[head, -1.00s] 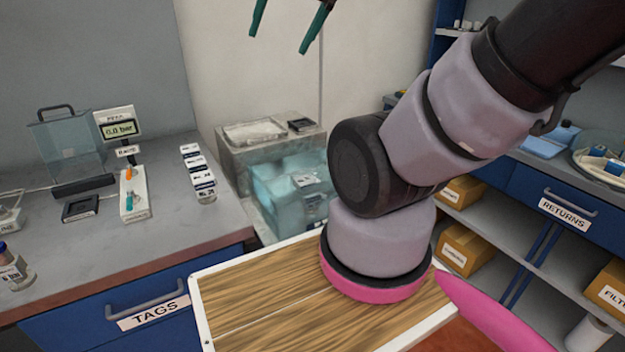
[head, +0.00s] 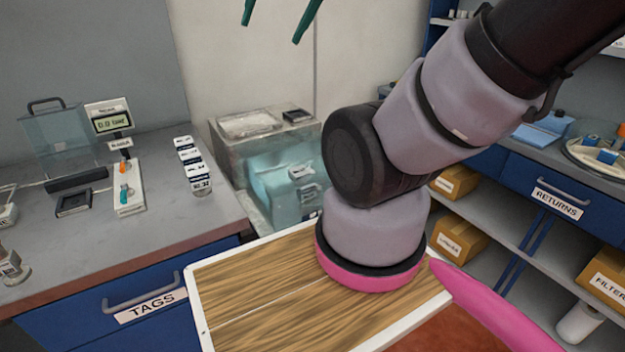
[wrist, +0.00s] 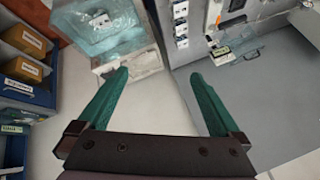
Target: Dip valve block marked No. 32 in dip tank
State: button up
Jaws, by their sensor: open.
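My gripper (head: 278,18) is open and empty, with its two green fingers at the top of the head view. The wrist view also shows the open fingers (wrist: 158,75), apart from any object. A row of small blocks with white labels stands on the left counter; the front one (head: 201,186) appears to read No. 32. The row also shows at the top of the wrist view (wrist: 181,27). A bluish translucent tank (head: 270,192), apparently the dip tank, stands right of the counter, with a small label on it. It shows at the upper left of the wrist view (wrist: 122,38).
A gauge with a display (head: 112,122) and a white strip with small parts (head: 127,198) stand on the left counter (head: 165,232). A wooden board (head: 255,275) lies in front. Shelves with boxes and a RETURNS drawer (head: 557,203) are at right.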

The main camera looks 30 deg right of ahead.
dwell(0.7)
jog(key=w+d+f+m+g+y, duration=0.15)
jog(key=w+f+m, duration=0.35)
jog(key=w, duration=0.5)
jog(key=m+g+h, duration=0.4)
jog(key=m+g, duration=0.2)
jog(key=m, duration=0.2)
send_over(301, 176)
jog(key=shift+y, duration=0.25)
notch_tip(301, 176, down, 35)
jog(key=shift+w+a+f, duration=0.1)
jog(key=shift+w+a, duration=0.05)
notch_tip(301, 176, down, 6)
jog(key=shift+r, duration=0.2)
jog(key=f, duration=0.5)
jog(key=shift+s+a+f, duration=0.25)
jog(key=shift+f, duration=0.05)
